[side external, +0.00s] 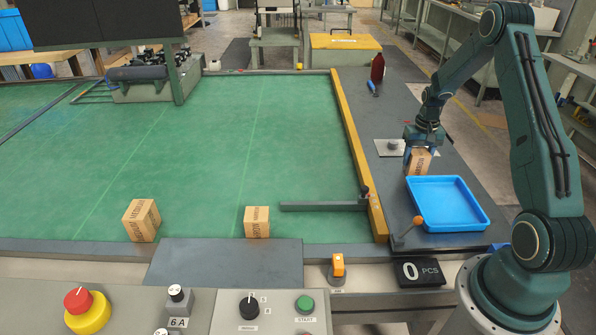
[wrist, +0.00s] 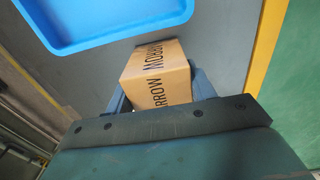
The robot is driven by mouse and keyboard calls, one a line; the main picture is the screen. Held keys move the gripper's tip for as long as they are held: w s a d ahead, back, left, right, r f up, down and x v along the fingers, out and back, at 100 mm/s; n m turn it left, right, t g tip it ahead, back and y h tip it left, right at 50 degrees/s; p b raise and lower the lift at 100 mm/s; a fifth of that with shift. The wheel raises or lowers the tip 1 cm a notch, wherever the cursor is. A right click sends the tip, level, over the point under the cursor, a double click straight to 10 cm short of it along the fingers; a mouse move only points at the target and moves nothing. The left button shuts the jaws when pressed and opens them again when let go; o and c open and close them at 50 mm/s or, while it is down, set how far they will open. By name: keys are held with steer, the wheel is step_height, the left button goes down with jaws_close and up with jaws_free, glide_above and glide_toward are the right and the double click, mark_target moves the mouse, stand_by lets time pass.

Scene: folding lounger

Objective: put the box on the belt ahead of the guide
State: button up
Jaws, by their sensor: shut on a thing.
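My gripper (side external: 419,152) is shut on a small brown cardboard box (side external: 419,163) with dark lettering, over the grey side table behind the blue tray. The box also shows between the jaws in the wrist view (wrist: 158,78); I cannot tell whether it touches the table. The green belt (side external: 220,130) lies to the left, beyond a yellow rail. The guide, a grey bar (side external: 322,206), reaches from the rail's near end leftward over the belt. Two similar boxes, one near the guide's tip (side external: 257,222) and one farther left (side external: 141,220), stand on the belt's near edge.
The yellow rail (side external: 352,140) stands between the side table and the belt. The blue tray (side external: 447,183) looks empty. An orange-knobbed lever (side external: 417,221), a counter reading 0 (side external: 419,272) and a dark red bottle (side external: 377,68) are nearby. The belt's middle is clear.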

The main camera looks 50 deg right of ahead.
steer(key=shift+f, duration=0.1)
steer(key=o, duration=1.1)
step_height(320, 180, up, 12)
steer(key=shift+r, duration=0.1)
stand_by(0.6)
